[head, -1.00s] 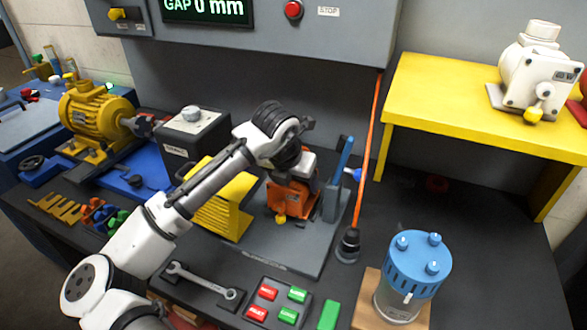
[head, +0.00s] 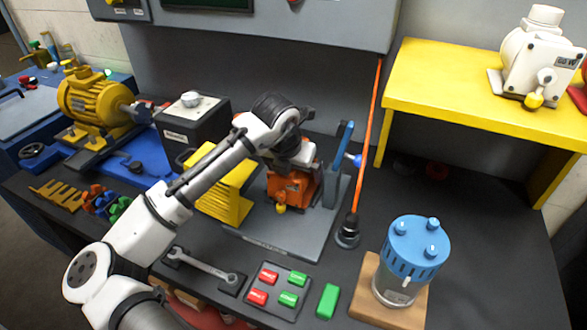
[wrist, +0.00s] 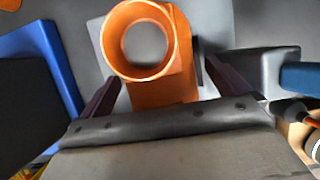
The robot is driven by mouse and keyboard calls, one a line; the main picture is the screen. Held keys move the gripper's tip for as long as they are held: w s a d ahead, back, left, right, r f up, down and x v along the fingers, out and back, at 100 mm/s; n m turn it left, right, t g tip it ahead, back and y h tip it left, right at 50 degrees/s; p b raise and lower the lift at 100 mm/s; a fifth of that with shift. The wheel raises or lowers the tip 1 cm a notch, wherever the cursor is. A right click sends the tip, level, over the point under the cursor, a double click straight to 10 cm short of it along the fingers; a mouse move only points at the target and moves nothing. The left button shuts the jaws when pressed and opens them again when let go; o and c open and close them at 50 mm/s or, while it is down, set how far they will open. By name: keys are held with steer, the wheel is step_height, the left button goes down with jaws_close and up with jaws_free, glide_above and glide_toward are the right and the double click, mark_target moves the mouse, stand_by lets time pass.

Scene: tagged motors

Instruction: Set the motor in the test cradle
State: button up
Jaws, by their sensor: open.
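An orange motor (head: 290,190) with a small orange-yellow knob on its front stands on the grey plate of the test cradle (head: 285,240). A yellow ribbed block is on its left and a grey upright with a blue lever (head: 343,150) on its right. In the wrist view the motor (wrist: 165,88) shows its round open end. My gripper (wrist: 163,76) is open, with one dark finger on each side of the motor body. Small gaps seem to show beside the fingers. In the head view my wrist hides the motor's top. I cannot tell how fully the motor is seated.
An orange cord (head: 366,150) hangs to a black plug close right of the cradle. A blue-topped clear canister (head: 412,260) stands front right. A button pad (head: 278,290) and wrench (head: 205,268) lie in front. A white motor (head: 543,62) stands on the yellow shelf (head: 470,105).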

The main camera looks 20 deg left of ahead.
steer(key=b+v, duration=0.2)
steer(key=v, duration=1)
steer(key=shift+d, duration=0.1)
